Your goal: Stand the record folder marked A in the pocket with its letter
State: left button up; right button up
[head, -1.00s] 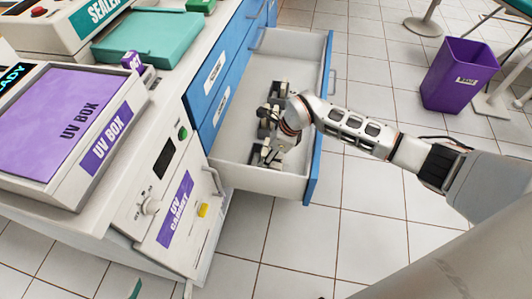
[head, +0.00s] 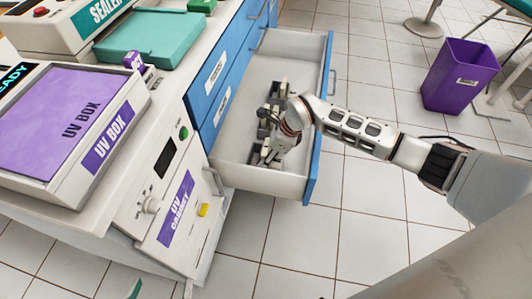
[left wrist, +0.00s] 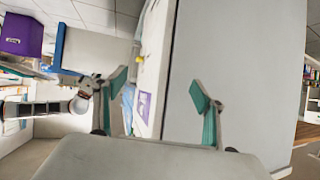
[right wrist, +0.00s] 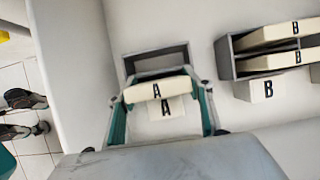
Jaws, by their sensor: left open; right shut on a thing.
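The record folder A (right wrist: 156,91) is a cream slab with a black A on its edge. My right gripper (right wrist: 163,106) is shut on it inside the open drawer (head: 243,175). The grey pocket (right wrist: 153,62) with a cream A label (right wrist: 168,108) lies right at the folder in the right wrist view. The folder covers part of the pocket, and I cannot tell how deep it sits. In the head view my right wrist hides the folder. My left gripper (left wrist: 160,88) is open and empty; only its tips show at the head view's bottom edge.
A second grey pocket (right wrist: 226,58) holds cream folders marked B, with a B label (right wrist: 267,88). The drawer's walls stand around my right gripper. The counter with the UV box (head: 65,120) is on the left. A purple bin (head: 460,78) stands on the floor at right.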

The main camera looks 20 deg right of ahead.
jog(key=o, duration=1.2)
jog(key=f, duration=0.1)
jog(key=s+f, duration=0.1)
jog(key=d+f, duration=0.1)
jog(key=shift+s+f+g, duration=0.15)
jog(key=shift+s+g, duration=0.15)
pick_arm(q)
jog(key=shift+f, duration=0.4)
pick_arm(e)
jog(key=shift+w, duration=0.1)
pick_arm(q)
jog(key=shift+r, duration=0.1)
pick_arm(e)
jog(key=shift+r, duration=0.35)
pick_arm(q)
jog(key=shift+w+r, duration=0.1)
jog(key=shift+r, duration=0.05)
pick_arm(e)
jog(key=v, duration=1.2)
jog(key=shift+w+a+r, duration=0.2)
jog(key=shift+a+r, duration=0.1)
jog(key=shift+r, duration=0.15)
